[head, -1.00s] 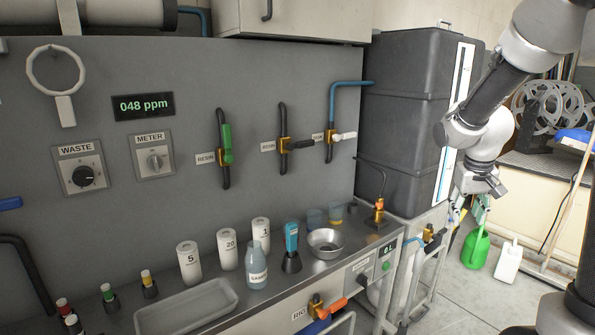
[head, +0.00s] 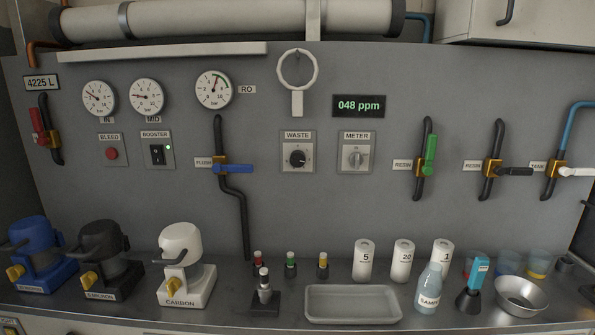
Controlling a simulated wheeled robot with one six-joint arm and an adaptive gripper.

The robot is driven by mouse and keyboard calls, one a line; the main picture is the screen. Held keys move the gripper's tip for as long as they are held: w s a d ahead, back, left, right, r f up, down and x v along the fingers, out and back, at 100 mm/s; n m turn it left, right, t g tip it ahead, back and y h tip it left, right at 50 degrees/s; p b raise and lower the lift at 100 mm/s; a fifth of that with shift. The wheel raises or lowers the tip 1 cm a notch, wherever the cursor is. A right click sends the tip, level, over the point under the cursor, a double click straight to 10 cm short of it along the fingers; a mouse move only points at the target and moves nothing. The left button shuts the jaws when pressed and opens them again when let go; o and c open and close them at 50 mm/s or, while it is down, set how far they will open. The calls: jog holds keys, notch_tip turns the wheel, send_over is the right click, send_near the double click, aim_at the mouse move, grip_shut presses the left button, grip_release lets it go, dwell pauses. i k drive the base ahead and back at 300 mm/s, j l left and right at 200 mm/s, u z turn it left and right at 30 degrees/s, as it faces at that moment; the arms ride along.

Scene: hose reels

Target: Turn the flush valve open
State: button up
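The flush valve (head: 220,166) is on the grey wall panel, left of centre in the head view, with a "FLUSH" label (head: 203,162) at its left. It has a brass body on a black vertical pipe. Its blue lever (head: 235,168) points right, roughly level and crosswise to the pipe. My gripper and arm are not in the head view now, and nothing touches the lever.
A steel counter holds a grey tray (head: 353,316), white carbon housing (head: 181,245), small capped vials, white canisters and a sample bottle (head: 429,288). Gauges sit above the valve. A green-lever resin valve (head: 430,155) is to the right. The wall around the blue lever is clear.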

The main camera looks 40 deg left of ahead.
aim_at(217, 167)
jog(key=u, duration=1.9)
jog(key=i+j+z, duration=0.1)
jog(key=i, duration=0.3)
jog(key=j, duration=0.1)
